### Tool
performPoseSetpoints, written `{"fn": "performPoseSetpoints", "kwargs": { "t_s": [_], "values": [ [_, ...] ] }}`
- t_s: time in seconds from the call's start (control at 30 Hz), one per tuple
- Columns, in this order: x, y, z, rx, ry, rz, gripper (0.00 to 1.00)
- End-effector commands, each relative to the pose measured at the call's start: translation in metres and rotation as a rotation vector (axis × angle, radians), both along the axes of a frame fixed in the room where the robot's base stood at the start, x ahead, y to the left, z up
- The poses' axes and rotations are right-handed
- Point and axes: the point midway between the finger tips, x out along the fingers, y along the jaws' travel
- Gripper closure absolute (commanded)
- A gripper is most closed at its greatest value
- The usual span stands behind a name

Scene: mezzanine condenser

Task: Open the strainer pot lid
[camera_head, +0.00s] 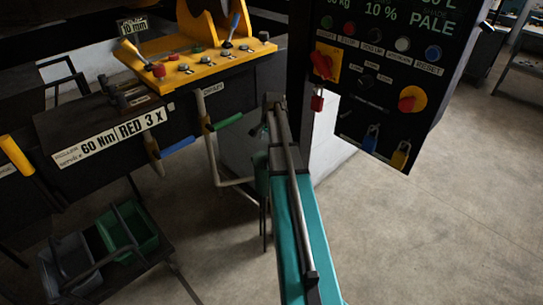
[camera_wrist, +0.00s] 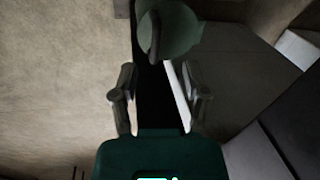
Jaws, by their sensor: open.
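In the wrist view, a round dull-green shape (camera_wrist: 181,30), which looks like the strainer pot lid, is at the top edge. A dark upright handle (camera_wrist: 155,38) stands on its left part. The top of the lid is cut off by the frame. My gripper (camera_wrist: 157,72) is open and empty, its two fingers spread below the lid in the picture, with the handle roughly in line with the gap. I see no contact. In the head view, a green pot-like body (camera_head: 262,178) shows beside my arm, mostly hidden by it. My fingers cannot be made out there.
A black control panel (camera_head: 385,70) with knobs and padlocks hangs right of my arm. A dark bench box (camera_head: 100,135) and yellow plate (camera_head: 200,66) are at the left. A low cart with a green bin (camera_head: 128,238) stands lower left. Floor (camera_head: 440,230) at right is clear.

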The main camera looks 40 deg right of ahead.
Motion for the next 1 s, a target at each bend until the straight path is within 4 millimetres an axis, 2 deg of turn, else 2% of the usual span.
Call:
{"fn": "performPoseSetpoints", "kwargs": {
  "t_s": [0.03,0.1,0.27,0.77,1.0],
  "values": [
    [0.002,-0.019,0.001,0.005,-0.005,-0.042,0.4],
    [0.0,-0.034,0.002,0.01,-0.01,-0.086,0.4],
    [-0.002,-0.052,0.002,0.017,-0.017,-0.141,0.4],
    [-0.002,-0.054,0.001,0.018,-0.018,-0.147,0.4],
    [-0.001,-0.053,-0.008,0.018,-0.018,-0.146,0.4]
  ]
}}
